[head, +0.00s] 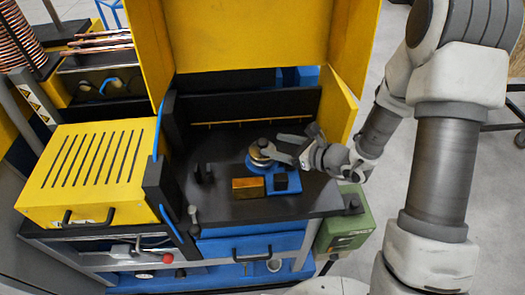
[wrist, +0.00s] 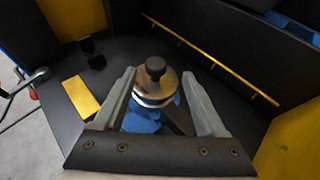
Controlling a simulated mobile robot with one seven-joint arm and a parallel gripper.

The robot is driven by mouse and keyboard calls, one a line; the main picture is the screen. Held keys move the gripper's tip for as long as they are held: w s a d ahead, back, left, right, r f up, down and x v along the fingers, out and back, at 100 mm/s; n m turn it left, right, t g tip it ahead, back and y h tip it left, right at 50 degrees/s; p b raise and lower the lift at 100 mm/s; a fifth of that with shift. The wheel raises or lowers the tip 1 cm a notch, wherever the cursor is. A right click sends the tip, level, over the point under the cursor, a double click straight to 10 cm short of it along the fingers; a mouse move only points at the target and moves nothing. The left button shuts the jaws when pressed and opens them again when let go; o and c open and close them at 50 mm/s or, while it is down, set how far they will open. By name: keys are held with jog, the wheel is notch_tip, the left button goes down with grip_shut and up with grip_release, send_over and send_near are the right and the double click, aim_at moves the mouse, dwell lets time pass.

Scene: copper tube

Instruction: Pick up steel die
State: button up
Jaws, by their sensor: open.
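The steel die (head: 262,150) looks like a round, stacked silver piece. It sits on a blue base (head: 254,165) on the machine's dark work surface. In the wrist view, the steel die (wrist: 153,98) has a dark knob on top and lies between the two fingers of my gripper (wrist: 158,72). In the head view, my gripper (head: 276,147) comes in from the right, with its fingers around the die's sides. The fingers are open, with a gap visible beside the die in the wrist view. I cannot tell whether either finger touches it.
A brass-coloured block (head: 247,188) and a dark block on a blue holder (head: 294,184) stand in front of the die. A yellow slotted cover (head: 85,165) is at left.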

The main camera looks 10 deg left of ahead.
aim_at(267, 144)
jog(key=shift+s+p+x, duration=0.15)
jog(key=shift+p+x, duration=0.1)
jog(key=shift+x, duration=1.1)
jog(key=shift+s+p+x, duration=0.15)
jog(key=shift+p+x, duration=0.1)
jog(key=shift+x, duration=1.1)
jog(key=shift+a, duration=0.15)
grip_shut()
jog(key=shift+r, duration=0.1)
